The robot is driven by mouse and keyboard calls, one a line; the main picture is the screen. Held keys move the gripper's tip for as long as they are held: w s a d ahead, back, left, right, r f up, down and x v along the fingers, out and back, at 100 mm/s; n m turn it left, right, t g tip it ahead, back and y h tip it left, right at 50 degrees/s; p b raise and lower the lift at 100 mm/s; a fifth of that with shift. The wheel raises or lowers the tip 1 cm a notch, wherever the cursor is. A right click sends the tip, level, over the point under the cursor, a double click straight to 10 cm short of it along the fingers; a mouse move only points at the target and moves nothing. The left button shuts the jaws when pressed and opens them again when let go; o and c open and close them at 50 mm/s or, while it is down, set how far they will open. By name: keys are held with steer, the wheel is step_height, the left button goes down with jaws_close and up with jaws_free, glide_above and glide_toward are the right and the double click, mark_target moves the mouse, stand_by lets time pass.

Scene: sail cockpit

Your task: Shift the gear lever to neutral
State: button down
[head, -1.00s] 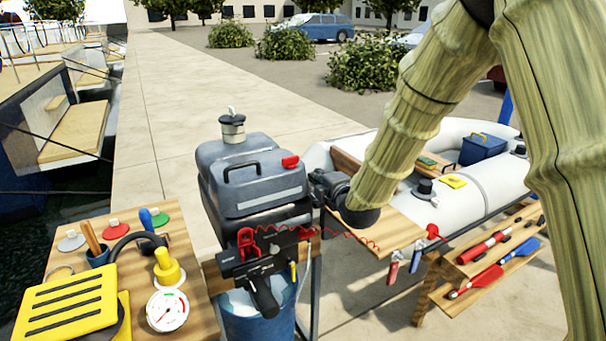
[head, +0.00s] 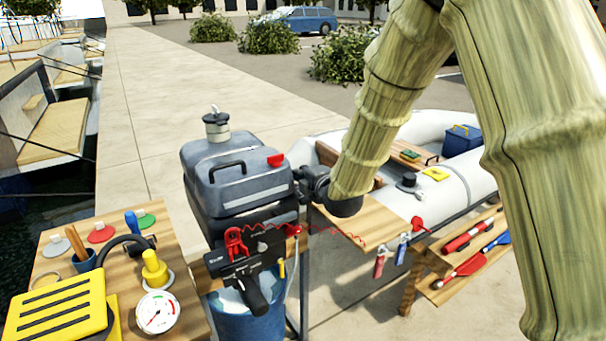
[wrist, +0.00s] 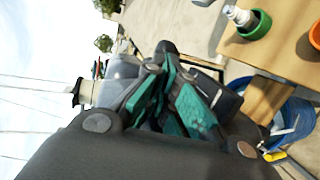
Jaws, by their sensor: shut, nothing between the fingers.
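The grey outboard motor (head: 235,185) stands left of centre in the head view, with a black tiller handle (head: 250,285) and a red clip (head: 236,243) at its front. My gripper (head: 306,184) is dark and small at the motor's right side. In the wrist view its teal fingers (wrist: 172,88) are closed together with nothing between them. A dark rounded part (wrist: 165,47) shows just past the fingertips; I cannot tell whether it is the gear lever or touches the fingers. I cannot pick out the lever or its position in the head view.
A wooden table (head: 185,240) with a yellow slotted block (head: 55,307) and a dial gauge (head: 157,312) stands at left. A blue bucket (head: 225,318) is below the motor. A grey inflatable boat (head: 465,185) and a shelf (head: 450,290) with red and blue tools are at right.

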steer(key=v, duration=1.3)
steer(key=shift+s+d, duration=0.3)
steer(key=shift+f, duration=0.25)
steer(key=s+d+f+m+g+h+p, duration=0.15)
steer(key=s+f+m, duration=0.3)
steer(key=f, duration=0.45)
steer(key=s+d+f+m+g+h+p, duration=0.1)
steer(key=s+d+f+m+g+p, duration=0.2)
steer(key=s+f, duration=0.45)
steer(key=s+d+f+m+g+h+p, duration=0.1)
steer(key=s+d+f+m+g, duration=0.3)
steer(key=f, duration=0.6)
steer(key=s+d+f+m+g+p, duration=0.1)
steer(key=s+f+m+g, duration=0.1)
steer(key=s, duration=0.7)
steer(key=s+d+f+m+g+p, duration=0.1)
steer(key=s+f+m+g+p, duration=0.1)
steer(key=s+f+m, duration=0.3)
steer(key=s+d+f+m+g+h+p, duration=0.1)
steer(key=s+f+m, duration=0.3)
steer(key=s, duration=1)
steer(key=shift+f+g+p, duration=0.35)
steer(key=shift+f+g, duration=0.1)
steer(key=shift+f, duration=0.25)
